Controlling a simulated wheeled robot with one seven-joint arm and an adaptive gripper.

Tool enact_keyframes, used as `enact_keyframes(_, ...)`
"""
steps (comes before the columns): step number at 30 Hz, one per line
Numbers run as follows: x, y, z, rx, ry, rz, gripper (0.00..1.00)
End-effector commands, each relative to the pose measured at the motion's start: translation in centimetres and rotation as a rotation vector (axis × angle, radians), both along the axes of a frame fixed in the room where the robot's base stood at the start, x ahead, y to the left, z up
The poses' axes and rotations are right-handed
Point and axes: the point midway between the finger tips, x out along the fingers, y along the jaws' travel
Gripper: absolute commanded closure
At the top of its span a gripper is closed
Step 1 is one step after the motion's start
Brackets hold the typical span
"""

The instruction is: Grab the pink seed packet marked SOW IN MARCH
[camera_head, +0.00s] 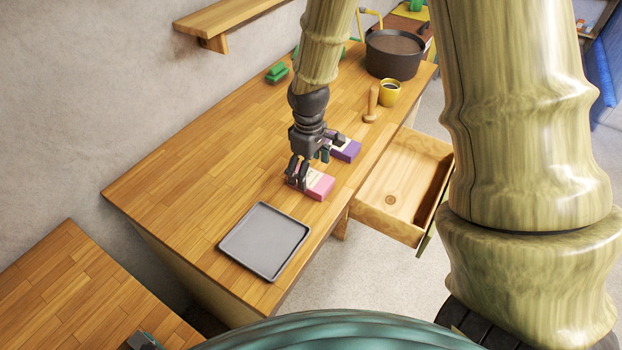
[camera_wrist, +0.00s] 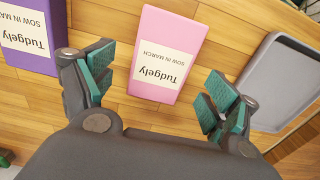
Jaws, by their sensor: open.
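The pink seed packet (camera_head: 319,186) lies flat on the wooden workbench, and my gripper covers part of it in the head view. In the wrist view the pink packet (camera_wrist: 170,52) shows a white label reading "Tudgely, SOW IN MARCH". My gripper (camera_wrist: 155,90) is open above the bench, with its teal-padded fingers on either side of the packet's near end and nothing between them held. In the head view my gripper (camera_head: 299,178) is over the packet's left end. A purple packet (camera_head: 345,149) with the same SOW IN MARCH label (camera_wrist: 27,38) lies beyond it.
A grey tray (camera_head: 265,242) lies close to the pink packet, also at the right of the wrist view (camera_wrist: 282,75). A yellow mug (camera_head: 390,93), wooden tool (camera_head: 371,104) and dark pot (camera_head: 393,59) stand farther back. The bench's left side is clear.

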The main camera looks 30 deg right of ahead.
Motion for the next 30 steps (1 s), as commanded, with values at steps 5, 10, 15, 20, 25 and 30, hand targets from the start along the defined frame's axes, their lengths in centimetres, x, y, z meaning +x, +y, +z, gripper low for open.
enact_keyframes(5, 0.0, 0.0, -1.5, 0.0, 0.002, 0.0, 0.12)
enact_keyframes(10, 0.0, 0.0, -2.5, -0.001, 0.001, 0.0, 0.12)
enact_keyframes(15, 0.0, 0.0, -2.7, 0.0, 0.0, 0.0, 0.12)
enact_keyframes(20, 0.0, 0.0, -2.7, 0.0, 0.0, 0.0, 0.2)
enact_keyframes(25, 0.0, 0.0, -2.7, 0.0, 0.0, 0.0, 0.51)
enact_keyframes(30, 0.0, 0.0, -2.7, 0.0, 0.0, 0.0, 0.58)
